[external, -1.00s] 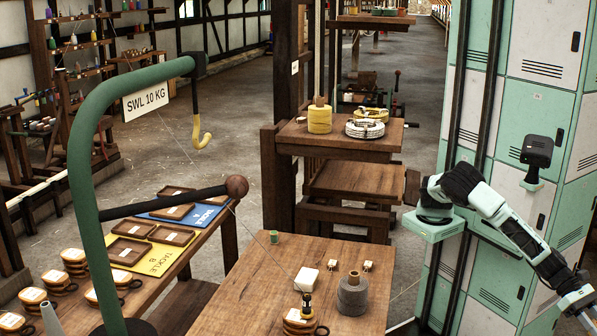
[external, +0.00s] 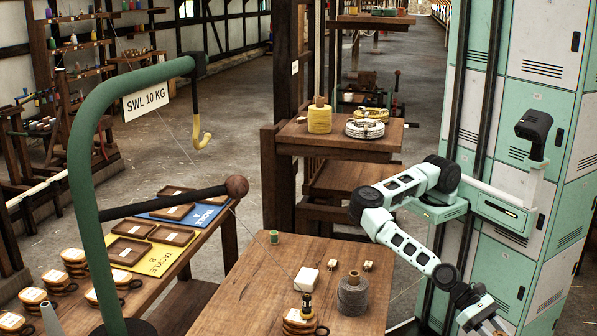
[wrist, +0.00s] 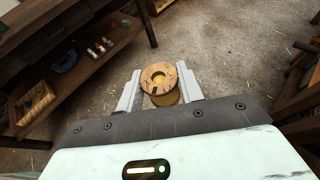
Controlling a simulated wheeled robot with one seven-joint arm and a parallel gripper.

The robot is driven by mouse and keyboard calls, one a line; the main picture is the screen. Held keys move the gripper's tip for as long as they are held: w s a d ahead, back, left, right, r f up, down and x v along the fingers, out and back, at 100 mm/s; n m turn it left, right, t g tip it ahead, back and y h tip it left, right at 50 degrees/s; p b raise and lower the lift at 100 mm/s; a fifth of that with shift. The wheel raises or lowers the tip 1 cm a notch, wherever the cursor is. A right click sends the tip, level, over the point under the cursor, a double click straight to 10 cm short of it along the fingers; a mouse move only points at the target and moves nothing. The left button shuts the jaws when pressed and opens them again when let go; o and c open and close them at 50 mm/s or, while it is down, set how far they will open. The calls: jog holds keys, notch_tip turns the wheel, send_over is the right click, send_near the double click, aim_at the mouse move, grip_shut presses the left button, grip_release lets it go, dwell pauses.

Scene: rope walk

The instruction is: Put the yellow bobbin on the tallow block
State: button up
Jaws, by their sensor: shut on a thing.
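My gripper (wrist: 161,92) is shut on a bobbin (wrist: 158,77) with a round wooden end and yellow winding just visible below it, in the wrist view. The bobbin stands between the two pale fingers, end toward the camera. In the external view my gripper (external: 488,322) is at the bottom edge, right of the wooden table, and the bobbin cannot be made out there. A cream-white block (external: 306,281), which looks like the tallow block, lies on the wooden table (external: 262,292), well left of my gripper. Its top looks bare.
On the table stand a grey spool (external: 352,296) right of the block, a dark bottle (external: 306,305), two small pale-topped pieces (external: 367,265) and a green cup (external: 273,237). A large yellow spool (external: 319,118) is on the shelf behind. The green crane (external: 80,180) rises at left.

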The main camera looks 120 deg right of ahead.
jog(key=shift+n, duration=0.3)
jog(key=w+d+r+p, duration=0.3)
jog(key=w+d+p, duration=0.1)
jog(key=d, duration=0.8)
jog(key=w+d+r+p, duration=0.3)
jog(key=w+d, duration=0.3)
jog(key=d, duration=0.6)
jog(key=w+d+r+p, duration=0.3)
jog(key=w+d+p, duration=0.1)
jog(key=d, duration=0.8)
jog(key=shift+w+p, duration=0.3)
jog(key=shift+w, duration=0.35)
jog(key=w+d+m+t+p, duration=0.2)
jog(key=w+d+m+t, duration=0.15)
jog(key=d, duration=0.75)
jog(key=m+t+h+p, duration=0.1)
jog(key=m+t+p, duration=0.1)
jog(key=m+t, duration=0.15)
send_over(309, 269)
jog(key=shift+h, duration=0.3)
notch_tip(309, 269, down, 6)
jog(key=shift+d+r+p, duration=0.1)
jog(key=shift+r+p, duration=0.15)
jog(key=shift+p, duration=0.25)
jog(key=shift+f+p, duration=0.6)
jog(key=shift+f, duration=2)
jog(key=o, duration=1)
jog(key=shift+c, duration=0.2)
